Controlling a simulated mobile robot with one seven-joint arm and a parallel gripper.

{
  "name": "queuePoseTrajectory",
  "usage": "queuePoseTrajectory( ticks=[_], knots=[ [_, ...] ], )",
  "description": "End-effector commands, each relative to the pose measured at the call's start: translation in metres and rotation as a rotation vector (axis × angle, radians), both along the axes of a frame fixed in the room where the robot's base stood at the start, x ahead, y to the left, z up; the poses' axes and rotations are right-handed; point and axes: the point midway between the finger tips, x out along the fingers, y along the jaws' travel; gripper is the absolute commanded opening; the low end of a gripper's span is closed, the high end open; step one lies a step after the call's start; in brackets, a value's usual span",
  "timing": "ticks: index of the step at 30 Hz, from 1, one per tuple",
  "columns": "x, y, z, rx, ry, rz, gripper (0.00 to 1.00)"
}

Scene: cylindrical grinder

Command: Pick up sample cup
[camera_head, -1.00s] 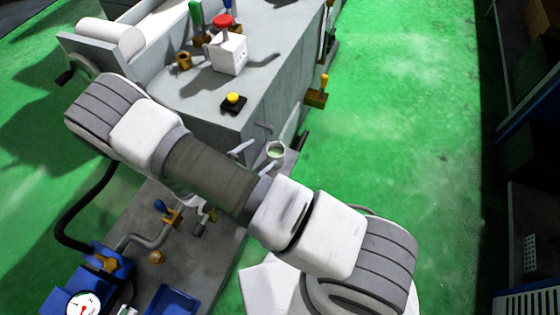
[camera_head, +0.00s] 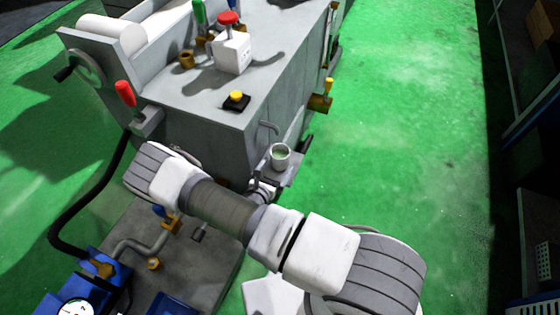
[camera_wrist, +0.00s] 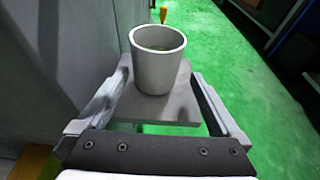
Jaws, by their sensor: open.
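The sample cup (camera_head: 280,157) is a small pale grey cup, upright on a small grey shelf (camera_head: 287,172) at the side of the grinder. In the wrist view the cup (camera_wrist: 157,62) stands on the shelf plate (camera_wrist: 165,107), ahead of my gripper's palm. My gripper (camera_wrist: 155,85) is open, with one finger on the left and one on the right, and the cup lies between their far ends. It does not look gripped. In the head view my gripper is mostly hidden behind my arm, just below the cup.
The grey grinder body (camera_head: 205,130) rises close to the left of the cup. A red-topped white box (camera_head: 231,53) and a yellow button (camera_head: 236,99) sit on top. A brass valve (camera_head: 321,102) juts from its side. Green floor (camera_head: 400,150) to the right is clear.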

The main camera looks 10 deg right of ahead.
Motion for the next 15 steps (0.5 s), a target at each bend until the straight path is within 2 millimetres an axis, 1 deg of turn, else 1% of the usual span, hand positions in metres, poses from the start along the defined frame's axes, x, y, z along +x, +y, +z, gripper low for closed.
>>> queuePoseTrajectory(
  ticks=[1,3,11,15],
  knots=[
    [0.007,-0.005,-0.005,0.000,-0.001,-0.001,1.00],
    [0.014,-0.011,-0.008,0.000,0.000,-0.002,1.00],
    [0.026,-0.018,-0.011,0.001,0.000,-0.001,1.00],
    [0.041,-0.025,-0.017,0.001,-0.002,-0.002,1.00]
  ],
)
